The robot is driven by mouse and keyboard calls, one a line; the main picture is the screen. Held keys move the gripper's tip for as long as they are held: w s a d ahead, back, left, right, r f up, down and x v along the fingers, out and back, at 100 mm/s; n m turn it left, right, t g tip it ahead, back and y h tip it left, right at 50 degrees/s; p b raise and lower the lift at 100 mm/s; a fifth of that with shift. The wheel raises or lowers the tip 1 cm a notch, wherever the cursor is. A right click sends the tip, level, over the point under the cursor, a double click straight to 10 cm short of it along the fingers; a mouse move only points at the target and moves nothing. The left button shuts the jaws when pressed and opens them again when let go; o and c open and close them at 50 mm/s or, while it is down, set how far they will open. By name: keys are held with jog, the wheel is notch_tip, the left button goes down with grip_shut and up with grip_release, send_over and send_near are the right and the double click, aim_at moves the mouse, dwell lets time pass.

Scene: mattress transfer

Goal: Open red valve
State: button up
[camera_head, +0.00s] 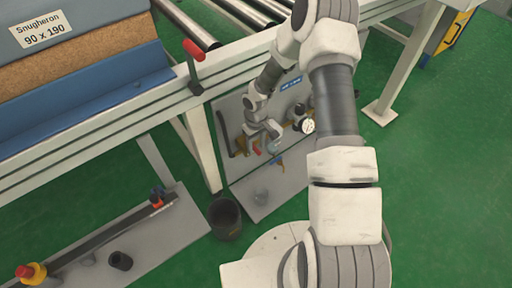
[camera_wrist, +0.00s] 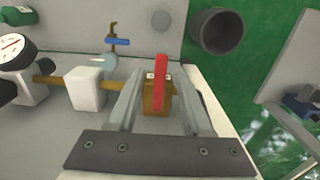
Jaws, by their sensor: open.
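The red valve is a red lever (camera_wrist: 160,75) on a brass body (camera_wrist: 151,104), in line with a brass pipe (camera_wrist: 46,80). In the wrist view the lever points up the picture, across the pipe's line. My gripper (camera_wrist: 163,78) is open, with one finger on each side of the lever and brass body. I see gaps beside the lever; contact with the body cannot be told. In the head view my gripper (camera_head: 267,141) is low at the grey panel under the conveyor, and the red lever (camera_head: 257,151) shows small beside it, partly hidden.
A pressure gauge (camera_wrist: 12,50) and a white block (camera_wrist: 84,88) sit left of the valve. A blue-handled valve (camera_wrist: 118,41) and a dark bin (camera_wrist: 217,32) lie beyond. The conveyor frame (camera_head: 240,72) with a red lever (camera_head: 194,50) and mattress (camera_head: 85,60) stands above.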

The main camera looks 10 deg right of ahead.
jog(key=shift+f, duration=0.1)
grip_shut()
dwell(1.4)
